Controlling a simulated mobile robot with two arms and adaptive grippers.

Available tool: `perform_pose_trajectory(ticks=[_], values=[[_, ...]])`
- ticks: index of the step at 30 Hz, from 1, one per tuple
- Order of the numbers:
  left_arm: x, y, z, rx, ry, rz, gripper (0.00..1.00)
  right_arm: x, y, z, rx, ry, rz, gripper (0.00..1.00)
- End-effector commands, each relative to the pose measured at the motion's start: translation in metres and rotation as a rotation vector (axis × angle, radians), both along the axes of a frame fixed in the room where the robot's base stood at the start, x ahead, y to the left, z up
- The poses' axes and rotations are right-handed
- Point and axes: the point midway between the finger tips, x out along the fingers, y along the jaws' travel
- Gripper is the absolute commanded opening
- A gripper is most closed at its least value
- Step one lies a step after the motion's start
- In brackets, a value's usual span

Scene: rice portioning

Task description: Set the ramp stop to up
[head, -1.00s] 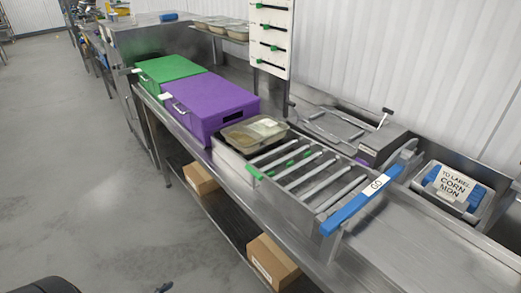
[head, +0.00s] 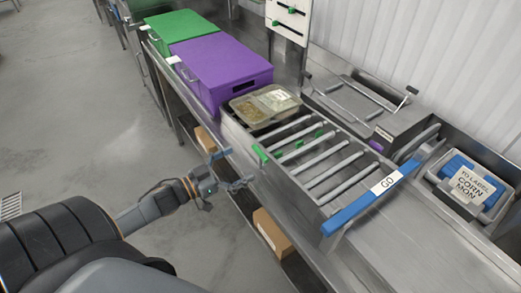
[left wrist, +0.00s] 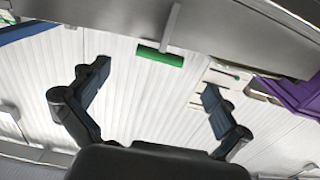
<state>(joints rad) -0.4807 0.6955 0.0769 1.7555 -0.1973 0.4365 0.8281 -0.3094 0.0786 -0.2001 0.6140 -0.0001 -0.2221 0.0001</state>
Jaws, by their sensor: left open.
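The roller ramp (head: 283,189) stands on the steel bench, with a green-tipped lever (head: 260,153) at its near left side. In the left wrist view the green grip (left wrist: 160,57) hangs on a grey rod, between and beyond my fingertips. I cannot tell for certain which part is the ramp stop; green pieces (head: 318,134) also show between the rollers. My left gripper (head: 236,169) is open and empty, in front of the bench edge, left of the lever and apart from it. Its two spread fingers show in the left wrist view (left wrist: 155,80). My right gripper is not in view.
A filled tray (head: 264,104) sits at the ramp's upper end, beside a purple box (head: 220,62) and a green box (head: 180,28). A blue GO bar (head: 350,210) crosses the lower end. Cardboard boxes (head: 272,232) lie on the lower shelf. The floor at left is open.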

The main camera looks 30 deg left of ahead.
Motion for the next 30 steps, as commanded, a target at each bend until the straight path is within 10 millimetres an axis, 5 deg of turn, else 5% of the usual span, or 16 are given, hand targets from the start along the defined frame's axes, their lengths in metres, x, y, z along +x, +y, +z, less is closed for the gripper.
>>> perform_pose_trajectory(ticks=[12,25,30], values=[[0.058,-0.024,0.001,0.000,-0.001,0.001,1.00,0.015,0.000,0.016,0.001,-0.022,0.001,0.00],[0.066,-0.028,-0.001,0.000,0.001,0.001,1.00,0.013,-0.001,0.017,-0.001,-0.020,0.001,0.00],[0.066,-0.027,-0.001,0.000,0.001,0.001,0.65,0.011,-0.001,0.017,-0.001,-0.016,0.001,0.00]])
